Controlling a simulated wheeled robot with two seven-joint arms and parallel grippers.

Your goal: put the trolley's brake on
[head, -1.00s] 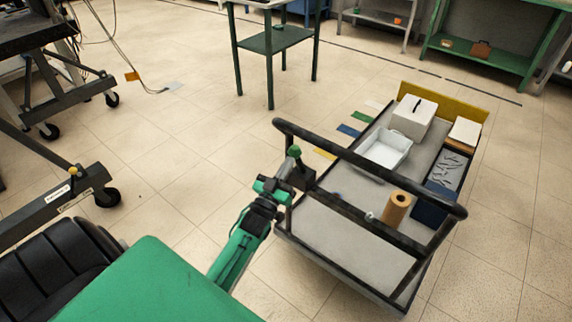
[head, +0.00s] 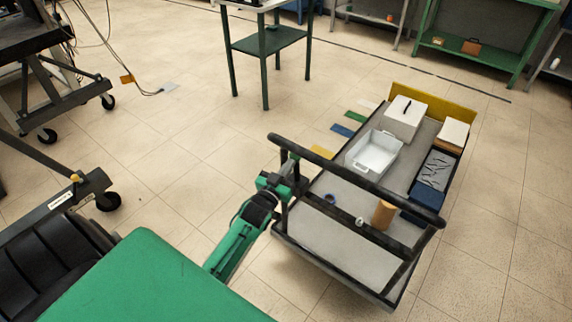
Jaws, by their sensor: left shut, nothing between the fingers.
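The trolley (head: 330,237) is a low grey platform cart with a dark push handle (head: 350,178) at its near end. My left arm reaches to the handle's left upright. My left gripper (head: 290,170) is shut and empty, close beside the top of that upright, under the handle bar. Whether it touches the upright I cannot tell. No brake lever or pedal shows clearly; the gripper and handle cover that spot. My right gripper is not in view.
A green table (head: 268,42) stands behind. Floor to the right is clear.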

